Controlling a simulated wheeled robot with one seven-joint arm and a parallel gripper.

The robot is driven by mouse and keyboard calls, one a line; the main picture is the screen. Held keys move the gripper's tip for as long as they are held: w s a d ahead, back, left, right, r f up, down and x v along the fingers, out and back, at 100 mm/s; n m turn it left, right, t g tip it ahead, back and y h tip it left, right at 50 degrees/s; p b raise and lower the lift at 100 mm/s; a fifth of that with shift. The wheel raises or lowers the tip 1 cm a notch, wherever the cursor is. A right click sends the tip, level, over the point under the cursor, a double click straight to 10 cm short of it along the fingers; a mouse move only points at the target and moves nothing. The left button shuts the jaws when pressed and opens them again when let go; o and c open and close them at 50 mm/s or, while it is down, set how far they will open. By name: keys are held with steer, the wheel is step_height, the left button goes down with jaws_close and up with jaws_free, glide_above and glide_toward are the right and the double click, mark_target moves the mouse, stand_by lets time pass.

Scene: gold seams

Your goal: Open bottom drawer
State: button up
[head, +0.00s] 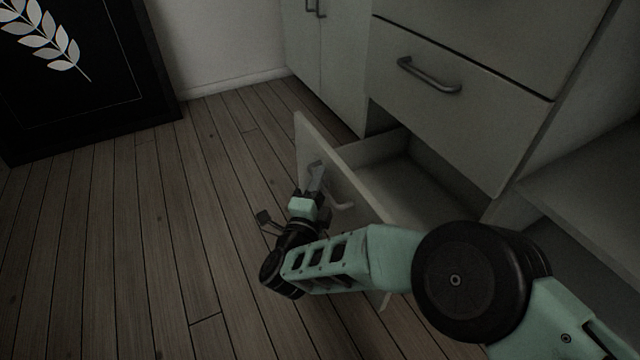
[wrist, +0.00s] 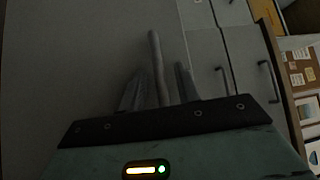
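The bottom drawer (head: 416,182) is pulled well out of the cabinet, and its inside shows as empty where visible. Its pale front panel (head: 335,171) stands away from the cabinet, with a curved handle (head: 344,206) on its outer face. My gripper (head: 317,178) is at this front, beside the handle. In the wrist view the handle (wrist: 157,65) runs between my two fingers (wrist: 158,88), with a narrow gap showing on each side. The fingers are apart and do not look clamped on the handle. My arm hides the drawer's near end.
A closed upper drawer with a handle (head: 429,75) is above the open one. Closed cabinet doors (head: 325,50) stand to its left. An open shelf (head: 585,185) is at right. A black framed leaf picture (head: 80,75) leans at the wall. The wooden floor (head: 130,250) at left is clear.

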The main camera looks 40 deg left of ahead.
steer(key=p+v, duration=0.7)
steer(key=v, duration=1)
steer(key=shift+s, duration=0.2)
